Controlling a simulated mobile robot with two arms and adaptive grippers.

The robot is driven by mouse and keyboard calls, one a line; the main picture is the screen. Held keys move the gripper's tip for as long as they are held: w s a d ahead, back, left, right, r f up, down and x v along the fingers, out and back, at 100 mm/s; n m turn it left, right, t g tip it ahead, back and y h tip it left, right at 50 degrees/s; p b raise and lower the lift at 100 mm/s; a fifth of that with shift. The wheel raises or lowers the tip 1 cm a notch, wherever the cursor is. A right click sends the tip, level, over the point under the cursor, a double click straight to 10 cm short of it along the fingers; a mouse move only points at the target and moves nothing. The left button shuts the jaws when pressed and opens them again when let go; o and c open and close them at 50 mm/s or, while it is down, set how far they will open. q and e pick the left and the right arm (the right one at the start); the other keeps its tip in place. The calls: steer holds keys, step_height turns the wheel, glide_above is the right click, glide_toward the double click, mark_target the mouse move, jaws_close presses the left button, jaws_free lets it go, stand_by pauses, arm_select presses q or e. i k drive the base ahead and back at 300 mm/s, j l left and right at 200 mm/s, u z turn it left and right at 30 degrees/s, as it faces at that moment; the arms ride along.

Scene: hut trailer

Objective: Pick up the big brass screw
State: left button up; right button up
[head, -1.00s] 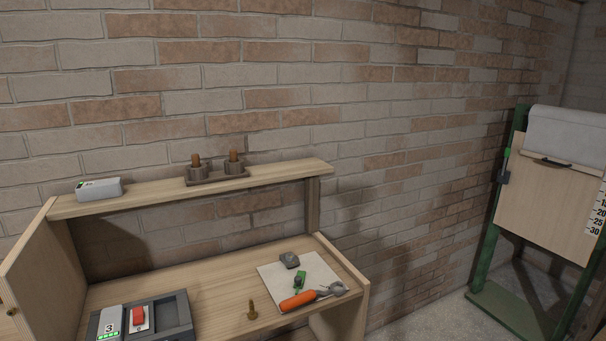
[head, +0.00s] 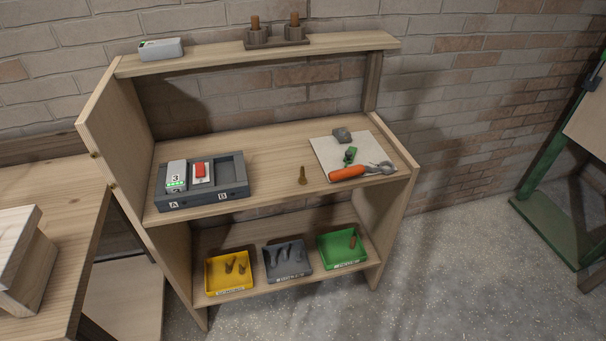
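A brass screw (head: 302,175) stands on the middle shelf (head: 270,150) of a wooden rack, between a grey two-slot box and a white sheet. It looks upright, with its wider end down on the wood. Smaller brownish pieces lie in the yellow tray (head: 207,284) on the lower shelf; they are too small to identify surely. Neither of my grippers shows in the head view.
The grey box (head: 222,195) marked A and B holds a white device and a red-switched one. Grey (head: 307,271) and green (head: 323,257) trays stand below. A top shelf (head: 215,53) overhangs.

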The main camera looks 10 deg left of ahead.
mark_target(302, 180)
steer(key=i+l+z, duration=0.1)
steer(key=i+l, duration=0.2)
steer(key=i+l+z, duration=0.1)
steer(key=i, duration=0.4)
steer(key=l, duration=0.1)
